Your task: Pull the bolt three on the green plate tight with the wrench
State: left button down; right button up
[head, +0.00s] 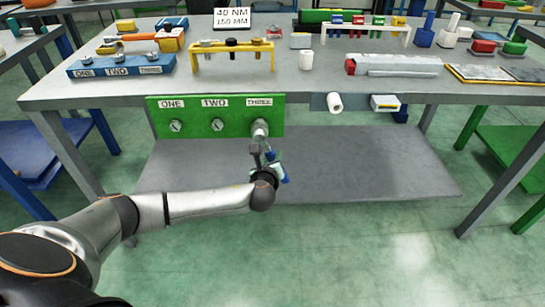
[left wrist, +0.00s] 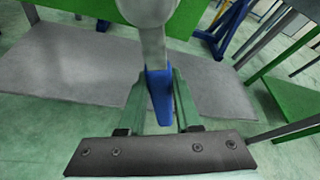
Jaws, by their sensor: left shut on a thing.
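The green plate (head: 190,140) hangs on the front of the bench and carries labels ONE, TWO and THREE. Bolt one (head: 176,126) and bolt two (head: 217,125) show bare. The grey head of the wrench (head: 260,129) is at the spot under label THREE and hides bolt three; I cannot tell how fully it sits on it. My left gripper (head: 271,168) is below it, in front of the plate. In the left wrist view my left gripper (left wrist: 160,108) is shut on the wrench's blue handle (left wrist: 158,90), with the grey shaft running up. My right gripper is not in view.
The grey bench top (head: 300,88) holds a blue block (head: 122,70) labelled ONE, TWO, THREE, a yellow rack (head: 232,60) and a sign (head: 232,17) reading 40 NM, 150 MM. A grey lower shelf (head: 370,165) lies below. A white cylinder (head: 335,102) sticks out right of the plate.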

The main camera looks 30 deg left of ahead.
pick_arm(q)
jog(key=shift+w+a, duration=0.4)
jog(key=shift+w, duration=0.3)
dwell(0.7)
jog(key=c, duration=1.1)
grip_release()
grip_shut()
